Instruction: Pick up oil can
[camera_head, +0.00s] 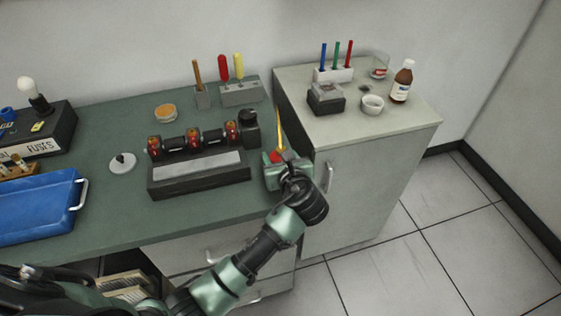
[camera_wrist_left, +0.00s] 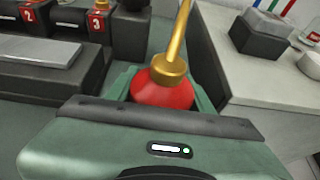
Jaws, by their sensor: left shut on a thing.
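The oil can has a red body and a long brass spout (camera_head: 280,130). In the head view it is at the right end of the green bench, mostly hidden by my left gripper (camera_head: 276,160). In the left wrist view the oil can (camera_wrist_left: 165,92) is upright between the green fingers of my left gripper (camera_wrist_left: 163,88), which is shut on it. The lower part of the can is hidden, so I cannot tell whether it touches the bench. My right gripper is not in view.
A black device with numbered red rollers (camera_head: 195,165) stands left of the can. A grey cabinet (camera_head: 350,120) rises close on the right, with a pen holder, ink pad, white bowl and brown bottle on top. A blue tray (camera_head: 78,196) lies at the left.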

